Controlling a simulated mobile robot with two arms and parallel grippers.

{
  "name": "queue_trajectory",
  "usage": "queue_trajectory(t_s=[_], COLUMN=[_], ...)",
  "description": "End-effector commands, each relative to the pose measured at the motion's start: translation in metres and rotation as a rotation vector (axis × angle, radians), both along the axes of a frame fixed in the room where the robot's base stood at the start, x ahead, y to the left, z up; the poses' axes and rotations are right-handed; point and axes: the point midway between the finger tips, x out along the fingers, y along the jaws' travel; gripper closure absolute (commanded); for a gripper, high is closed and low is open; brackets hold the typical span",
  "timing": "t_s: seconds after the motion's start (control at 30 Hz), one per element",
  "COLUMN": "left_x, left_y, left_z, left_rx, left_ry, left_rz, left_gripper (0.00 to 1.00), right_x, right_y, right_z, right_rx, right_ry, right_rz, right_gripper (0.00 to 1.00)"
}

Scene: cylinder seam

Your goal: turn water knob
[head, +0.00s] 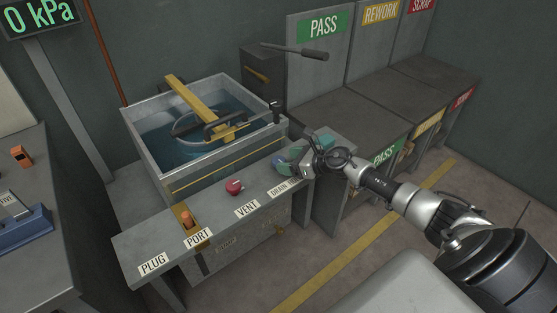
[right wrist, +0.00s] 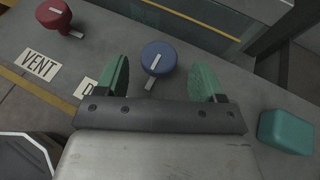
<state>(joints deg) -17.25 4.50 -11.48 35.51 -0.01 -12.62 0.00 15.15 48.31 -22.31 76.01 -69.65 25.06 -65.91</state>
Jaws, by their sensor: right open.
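The blue round knob (right wrist: 157,58) with a white pointer line shows in the right wrist view, on the grey bench top. My right gripper (head: 287,158) is over the right end of the bench in the head view. Its jaws are open, with one green finger pad on each side of the knob in the wrist view, and gaps show between pads and knob. In the head view the gripper largely hides the knob. A label partly reading DRAIN (head: 279,189) is in front of it. My left gripper is not in view.
A red VENT knob (head: 234,187) sits to the left on the bench, also in the wrist view (right wrist: 54,15). A teal block (right wrist: 286,132) lies to the right. A water tank (head: 155,172) with a yellow bar stands behind. A display reads 0 kPa (head: 40,17).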

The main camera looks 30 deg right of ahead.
Motion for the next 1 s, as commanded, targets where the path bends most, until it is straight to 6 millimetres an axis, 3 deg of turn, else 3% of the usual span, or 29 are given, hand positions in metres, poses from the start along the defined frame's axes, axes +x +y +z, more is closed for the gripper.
queue_trajectory(t_s=[0.23, 0.63, 0.93, 1.0], left_x=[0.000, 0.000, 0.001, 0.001], left_y=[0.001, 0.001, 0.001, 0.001], left_z=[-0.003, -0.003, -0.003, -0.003], left_rx=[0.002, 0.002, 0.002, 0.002], left_ry=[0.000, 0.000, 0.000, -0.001], left_rz=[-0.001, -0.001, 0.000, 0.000], left_gripper=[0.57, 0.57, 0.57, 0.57], right_x=[0.028, 0.035, 0.034, 0.034], right_y=[0.015, 0.018, 0.018, 0.018], right_z=[-0.014, -0.017, -0.017, -0.016], right_rx=[0.002, 0.000, 0.001, 0.000], right_ry=[0.000, 0.001, 0.001, 0.001], right_rz=[0.001, 0.001, 0.001, 0.000], right_gripper=[0.31, 0.31, 0.76, 0.77])
